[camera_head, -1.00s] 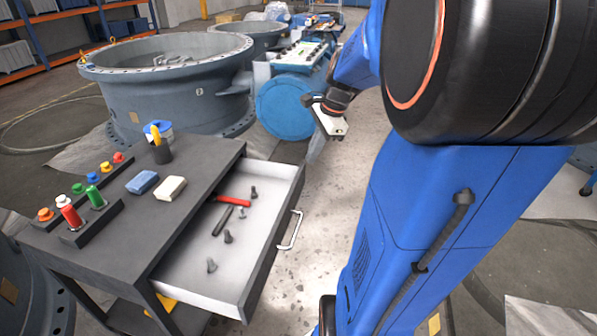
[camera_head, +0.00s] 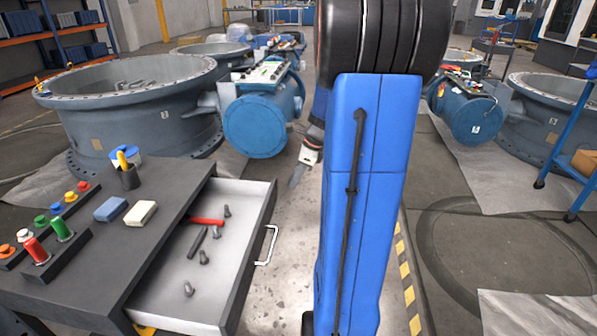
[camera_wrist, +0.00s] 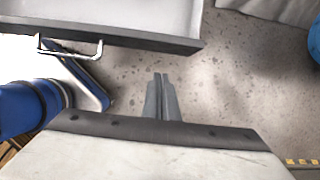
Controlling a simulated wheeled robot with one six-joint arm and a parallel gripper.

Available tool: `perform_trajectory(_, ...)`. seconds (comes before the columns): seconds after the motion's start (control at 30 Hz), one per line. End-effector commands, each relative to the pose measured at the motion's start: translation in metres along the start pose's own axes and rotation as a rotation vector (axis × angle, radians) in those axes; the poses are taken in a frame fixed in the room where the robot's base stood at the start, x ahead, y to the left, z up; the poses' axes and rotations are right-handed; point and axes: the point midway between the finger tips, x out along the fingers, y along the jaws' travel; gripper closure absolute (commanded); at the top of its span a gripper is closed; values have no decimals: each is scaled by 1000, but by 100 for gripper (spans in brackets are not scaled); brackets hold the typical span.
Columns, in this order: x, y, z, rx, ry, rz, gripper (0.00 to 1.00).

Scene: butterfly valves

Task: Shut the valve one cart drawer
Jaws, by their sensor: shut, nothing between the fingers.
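The cart drawer (camera_head: 235,280) stands pulled out from the right side of the dark grey cart (camera_head: 75,275). Its white handle (camera_head: 268,246) is on its right-hand front face. My gripper (camera_head: 296,177) hangs beyond the drawer's far right corner in the head view, shut and empty, apart from the drawer. In the wrist view my shut fingers (camera_wrist: 161,78) point over bare floor, with the drawer front (camera_wrist: 130,37) and its handle (camera_wrist: 72,49) at the upper left.
A large grey valve body (camera_head: 140,105) and a blue one (camera_head: 258,125) stand behind. Open floor (camera_head: 455,270) lies to the right.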

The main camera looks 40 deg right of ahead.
Motion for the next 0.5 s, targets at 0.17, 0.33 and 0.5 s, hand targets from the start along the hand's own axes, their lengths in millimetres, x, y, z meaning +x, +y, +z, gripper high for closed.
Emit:
perform_trajectory(0.17, 30, 1, 3, -2, 0, 2, 100)
perform_trajectory(0.33, 36, 1, 24, -4, 0, 1, 100)
perform_trajectory(0.5, 40, 0, 34, -2, 0, 1, 100)
